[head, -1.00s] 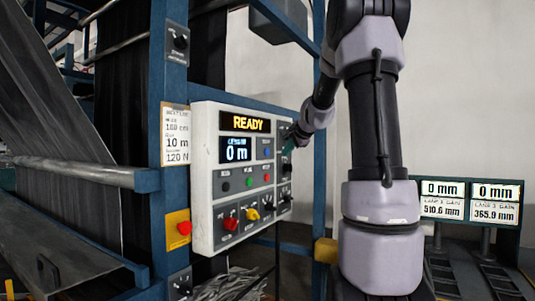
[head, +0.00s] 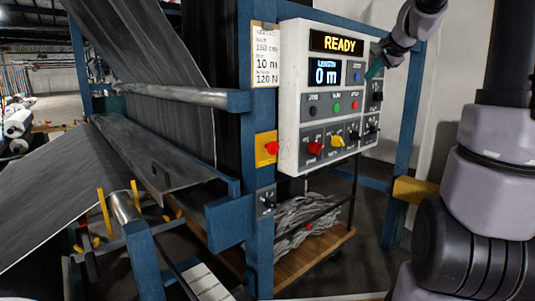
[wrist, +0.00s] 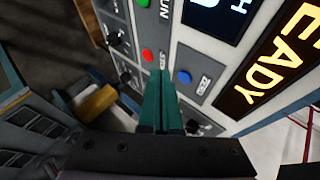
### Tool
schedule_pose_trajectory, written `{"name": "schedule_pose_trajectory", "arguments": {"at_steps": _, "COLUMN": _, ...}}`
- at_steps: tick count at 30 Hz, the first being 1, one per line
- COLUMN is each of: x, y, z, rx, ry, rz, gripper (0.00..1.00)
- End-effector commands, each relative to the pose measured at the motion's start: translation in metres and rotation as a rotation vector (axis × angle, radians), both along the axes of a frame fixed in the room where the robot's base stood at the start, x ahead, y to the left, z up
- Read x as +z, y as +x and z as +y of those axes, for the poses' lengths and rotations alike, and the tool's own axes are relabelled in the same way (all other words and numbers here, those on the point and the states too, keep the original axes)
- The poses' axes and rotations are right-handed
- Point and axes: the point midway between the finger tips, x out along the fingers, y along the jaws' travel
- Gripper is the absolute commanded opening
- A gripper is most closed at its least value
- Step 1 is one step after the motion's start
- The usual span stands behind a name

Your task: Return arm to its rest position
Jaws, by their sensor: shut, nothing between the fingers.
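My gripper (wrist: 161,95) shows in the wrist view as two dark green fingers pressed together, with nothing between them. They point towards the face of the white control panel (wrist: 225,105), near its blue and red buttons. Whether the tips touch the panel I cannot tell. In the head view the gripper (head: 376,69) is a small green shape at the right edge of the panel (head: 290,100), partly hidden by my wrist. My arm reaches in from the right side of that view. The panel's displays (head: 336,42) read READY and 0 m.
A blue frame post (head: 260,200) stands left of the panel, with a red button on a yellow plate (head: 267,148). A grey web and roller (head: 180,94) fill the left. A wooden cart (head: 325,250) with grey strips stands below. A yellow block (head: 415,190) juts out near my arm.

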Motion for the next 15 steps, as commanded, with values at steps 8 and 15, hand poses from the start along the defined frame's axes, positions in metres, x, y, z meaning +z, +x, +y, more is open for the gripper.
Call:
{"name": "schedule_pose_trajectory", "arguments": {"at_steps": 8, "x": -0.019, "y": -0.161, "z": 0.109, "rx": 0.362, "ry": -0.288, "rz": 0.099, "gripper": 0.00}}
{"name": "schedule_pose_trajectory", "arguments": {"at_steps": 15, "x": -0.061, "y": -0.268, "z": 0.129, "rx": 0.563, "ry": -0.483, "rz": 0.167, "gripper": 0.00}}
